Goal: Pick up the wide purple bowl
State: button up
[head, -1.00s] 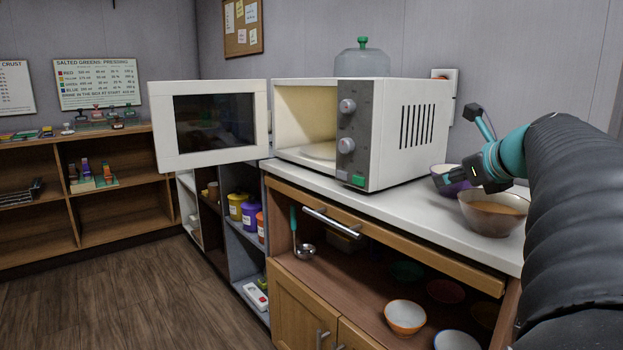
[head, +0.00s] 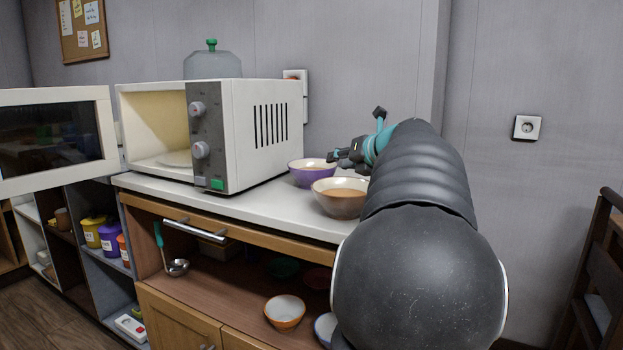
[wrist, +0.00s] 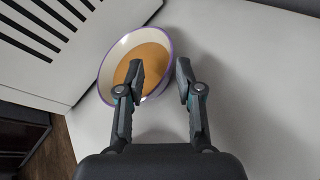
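The wide purple bowl (head: 306,179) stands on the white counter, right of the microwave, with a whitish inside and an orange-brown filling. In the wrist view the bowl (wrist: 109,67) is at the upper left, its purple rim in sight. My gripper (head: 336,156) is at the bowl's right side, around rim height or a little above. The left finger overlaps the bowl's right part in the picture; the right finger is over bare counter. I see no hold on the bowl.
A grey-brown bowl (head: 340,207) with similar filling stands in front of the purple bowl. The microwave (head: 262,135), door open, is close on its left. The wall is behind. A drawer handle (head: 195,231) juts out below the counter, above a shelf with several bowls.

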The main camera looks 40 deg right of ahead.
jog(key=shift+d+x, duration=0.15)
jog(key=shift+x, duration=1.3)
jog(key=shift+d+x, duration=0.15)
jog(key=shift+x, duration=1.3)
jog(key=shift+s, duration=0.15)
grip_shut()
